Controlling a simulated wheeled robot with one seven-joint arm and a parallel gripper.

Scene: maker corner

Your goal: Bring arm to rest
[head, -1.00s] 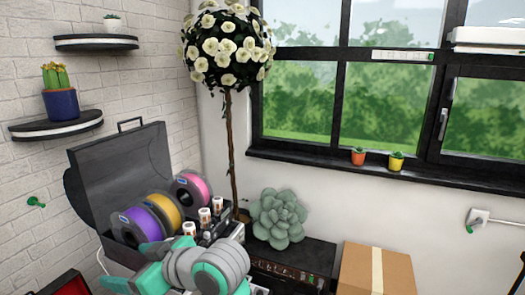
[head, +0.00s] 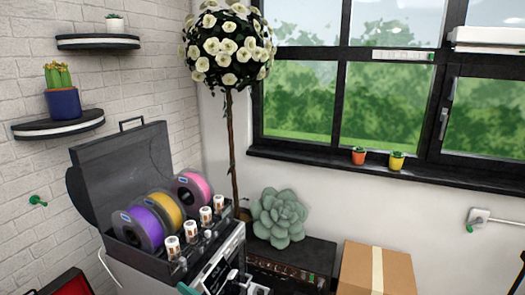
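My arm is almost wholly out of the head view. Only a small teal piece that looks like part of it shows at the bottom edge, left of the middle. My gripper and its fingertips are not in view, so its opening and contents cannot be seen.
An open dark case (head: 122,176) at the lower left holds purple (head: 145,228), yellow (head: 168,208) and pink (head: 193,188) spools and several small white bottles. A flower tree (head: 229,45), a succulent (head: 279,217) and a cardboard box (head: 376,268) stand to its right. Wall shelves (head: 58,127) jut out at left.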

